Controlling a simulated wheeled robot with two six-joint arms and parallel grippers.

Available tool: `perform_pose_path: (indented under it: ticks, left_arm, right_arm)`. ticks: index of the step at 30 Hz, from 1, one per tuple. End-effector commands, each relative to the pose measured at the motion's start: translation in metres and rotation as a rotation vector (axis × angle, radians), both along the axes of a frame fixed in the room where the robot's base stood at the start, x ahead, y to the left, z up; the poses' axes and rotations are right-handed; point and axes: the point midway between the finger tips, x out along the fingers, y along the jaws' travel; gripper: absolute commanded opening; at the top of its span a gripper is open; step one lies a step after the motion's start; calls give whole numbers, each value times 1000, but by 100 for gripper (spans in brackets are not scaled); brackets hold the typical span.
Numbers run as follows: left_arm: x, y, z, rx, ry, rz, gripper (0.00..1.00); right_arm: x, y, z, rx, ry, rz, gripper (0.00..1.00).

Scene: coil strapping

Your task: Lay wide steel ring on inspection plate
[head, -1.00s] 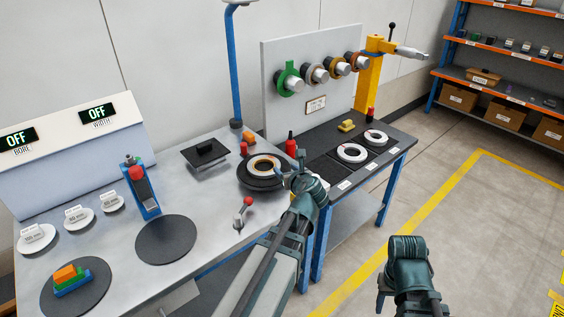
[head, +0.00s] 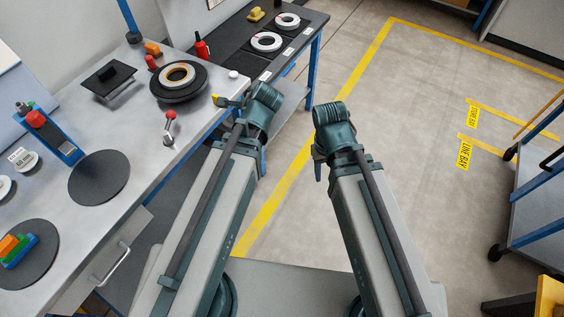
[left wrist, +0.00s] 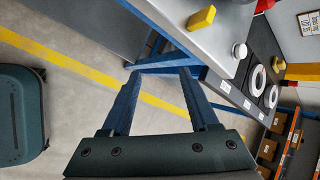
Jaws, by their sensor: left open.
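A pale ring with an orange inner band (head: 177,75) lies flat on a round black plate (head: 200,86) on the steel bench. I cannot tell by sight whether it is the wide steel ring. Two whitish rings lie on the dark side table, a nearer one (head: 266,41) and a farther one (head: 287,20); they also show in the left wrist view (left wrist: 257,80). My left gripper (left wrist: 160,92) is open and empty, near the bench's right edge and apart from the ring. My right gripper (head: 318,168) is over the floor, its fingers mostly hidden.
Two flat black discs lie on the bench, one bare (head: 99,177), one under coloured blocks (head: 15,249). A red-knobbed lever (head: 170,122), a blue stand (head: 52,138) and a yellow block (left wrist: 202,17) are nearby. A cart (head: 540,190) stands right; the floor between is clear.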

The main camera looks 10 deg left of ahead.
Motion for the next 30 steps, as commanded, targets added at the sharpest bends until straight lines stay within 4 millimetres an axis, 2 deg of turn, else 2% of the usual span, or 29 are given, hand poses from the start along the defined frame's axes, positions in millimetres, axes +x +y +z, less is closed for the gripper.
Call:
perform_pose_path:
  ticks: [1, 6, 9, 12, 18, 26, 30]
  left_arm:
    - [-16, -23, -10, -109, -1, 104, 61]
    - [-68, -87, -36, -396, 46, 494, 61]
    - [-96, -116, -42, -486, 90, 680, 61]
    - [-115, -134, -45, -531, 125, 814, 61]
    - [-132, -149, -46, -558, 155, 928, 61]
    - [-132, -149, -46, -558, 154, 932, 61]
    - [-131, -149, -37, -559, 153, 931, 61]
  right_arm:
    - [0, 0, 0, 0, 0, 0, 50]
    - [0, 0, 0, 0, 0, 0, 50]
    - [0, 0, 0, 0, 0, 0, 50]
    - [0, 0, 0, 0, 0, 0, 50]
    - [0, 0, 0, 0, 0, 0, 50]
    - [0, 0, 0, 0, 0, 0, 50]
    - [0, 0, 9, 0, 0, 0, 50]
